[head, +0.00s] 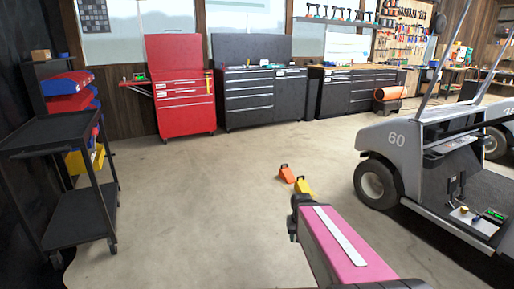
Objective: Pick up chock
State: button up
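An orange chock (287,174) lies on the concrete floor near the middle of the head view, left of the grey cart (425,150) numbered 60. A yellow chock (303,187) lies close beside it, nearer to me. Its lower part seems hidden behind the dark end of my pink arm link. Both chocks are apart from the cart's near wheel (378,184). My arm reaches in from the lower right. No gripper fingers can be made out, and nothing held is visible.
A black shelf trolley (84,219) stands at the left, with red, blue and yellow bins behind it. A red tool cabinet (181,104) and black cabinets (250,102) line the back wall. The floor between the trolley and the chocks is clear.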

aim_at(285, 173)
jog(key=i+u, duration=0.3)
jog(key=i, duration=1.5)
jog(key=i+z, duration=0.15)
jog(key=i, duration=0.3)
jog(key=i+j+z, duration=0.15)
jog(key=i, duration=0.3)
jog(key=i+j+z, duration=0.15)
jog(key=i, duration=0.3)
jog(key=i+j+z, duration=0.15)
jog(key=i, duration=0.3)
jog(key=i+j+z, duration=0.75)
jog(key=l, duration=0.1)
